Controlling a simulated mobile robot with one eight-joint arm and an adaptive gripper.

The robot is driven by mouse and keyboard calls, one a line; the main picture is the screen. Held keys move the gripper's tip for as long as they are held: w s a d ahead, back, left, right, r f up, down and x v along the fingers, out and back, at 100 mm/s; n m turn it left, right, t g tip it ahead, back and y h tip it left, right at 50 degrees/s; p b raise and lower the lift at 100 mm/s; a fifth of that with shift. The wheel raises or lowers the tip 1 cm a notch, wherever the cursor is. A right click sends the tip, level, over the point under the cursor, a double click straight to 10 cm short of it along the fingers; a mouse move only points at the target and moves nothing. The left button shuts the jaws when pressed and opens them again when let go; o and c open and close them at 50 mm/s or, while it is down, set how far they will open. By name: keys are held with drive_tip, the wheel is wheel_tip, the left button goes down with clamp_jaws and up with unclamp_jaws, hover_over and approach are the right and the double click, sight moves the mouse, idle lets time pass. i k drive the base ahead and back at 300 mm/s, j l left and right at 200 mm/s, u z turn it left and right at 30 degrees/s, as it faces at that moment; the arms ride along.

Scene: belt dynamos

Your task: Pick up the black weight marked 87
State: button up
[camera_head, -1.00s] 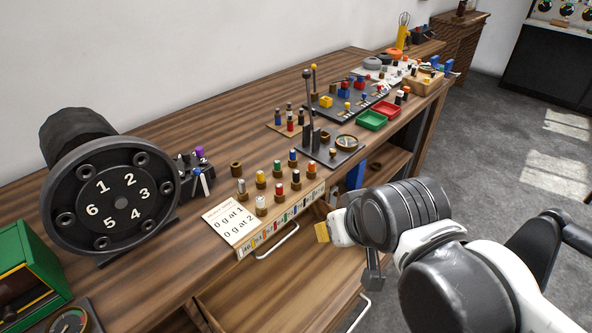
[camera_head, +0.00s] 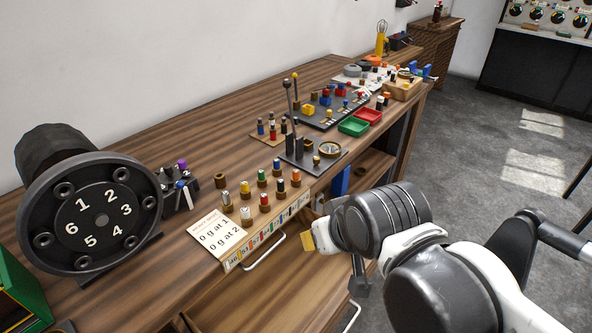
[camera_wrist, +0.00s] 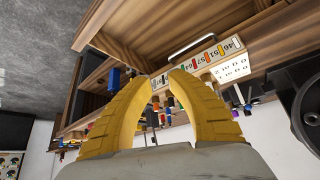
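Several small weights with coloured bodies stand in two rows of brown sockets on the bench. My gripper (camera_head: 309,242) is in front of the bench, to the right of the rack and apart from the weights. In the wrist view its yellow fingers (camera_wrist: 163,77) are apart with nothing between them.
A numbered black wheel (camera_head: 95,215) stands at left, beside a sign card (camera_head: 217,232). A plate with upright rods (camera_head: 310,150) stands behind the rack. Green (camera_head: 353,126) and red (camera_head: 370,116) trays lie farther right. A drawer handle (camera_head: 264,252) projects below the strip.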

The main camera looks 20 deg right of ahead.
sight(280, 183)
drive_tip(key=k+j+z, duration=0.15)
drive_tip(key=z, duration=0.2)
drive_tip(key=k+j+z, duration=0.1)
drive_tip(key=z, duration=0.3)
drive_tip(key=k+j, duration=0.05)
